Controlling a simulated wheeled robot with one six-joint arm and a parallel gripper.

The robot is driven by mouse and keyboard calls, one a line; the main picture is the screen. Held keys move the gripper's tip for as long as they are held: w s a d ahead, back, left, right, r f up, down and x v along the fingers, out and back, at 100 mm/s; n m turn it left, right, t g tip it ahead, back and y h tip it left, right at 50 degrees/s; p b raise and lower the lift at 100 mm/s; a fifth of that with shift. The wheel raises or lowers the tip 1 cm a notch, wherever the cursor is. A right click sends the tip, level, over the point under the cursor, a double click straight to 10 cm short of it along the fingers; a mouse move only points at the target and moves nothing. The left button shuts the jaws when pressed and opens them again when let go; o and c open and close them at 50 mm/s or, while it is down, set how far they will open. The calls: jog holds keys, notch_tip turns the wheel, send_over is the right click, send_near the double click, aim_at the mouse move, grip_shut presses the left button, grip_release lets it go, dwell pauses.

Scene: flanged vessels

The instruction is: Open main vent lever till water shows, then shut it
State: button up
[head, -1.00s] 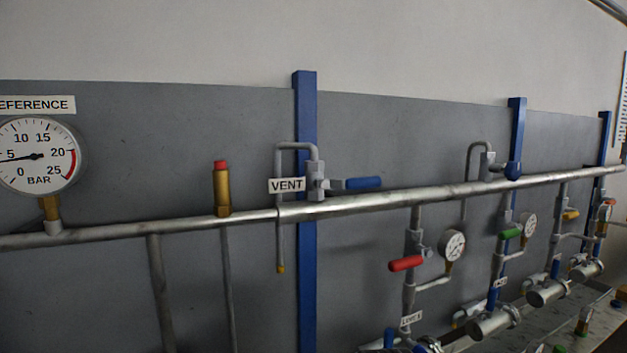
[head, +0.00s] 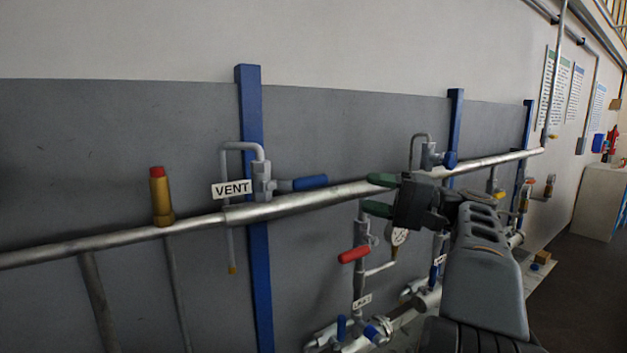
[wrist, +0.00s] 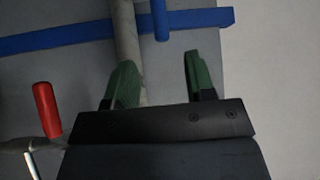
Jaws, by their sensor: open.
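The main vent valve (head: 262,183) sits on the large pipe beside the VENT label (head: 232,189). Its blue lever (head: 310,182) points right, roughly along the pipe. The lever also shows at the top of the wrist view (wrist: 160,20), ahead of the fingers and apart from them. A thin vent tube hangs down from the valve to a brass-coloured tip (head: 231,270); I see no water there. My gripper (head: 371,194) has green fingers, open and empty, to the right of the lever. In the wrist view the gripper (wrist: 160,62) spans beside the pipe.
The main pipe (head: 300,201) runs across a grey panel with blue posts (head: 252,130). A red lever (head: 354,254) sits below the pipe. A second vent valve (head: 432,157) with a blue handle is further right. A brass fitting with red cap (head: 161,197) stands left.

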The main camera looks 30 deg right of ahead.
aim_at(320, 184)
jog(key=p+x, duration=0.2)
jog(key=x, duration=1)
jog(key=shift+w+a, duration=0.1)
jog(key=shift+a, duration=0.05)
grip_shut()
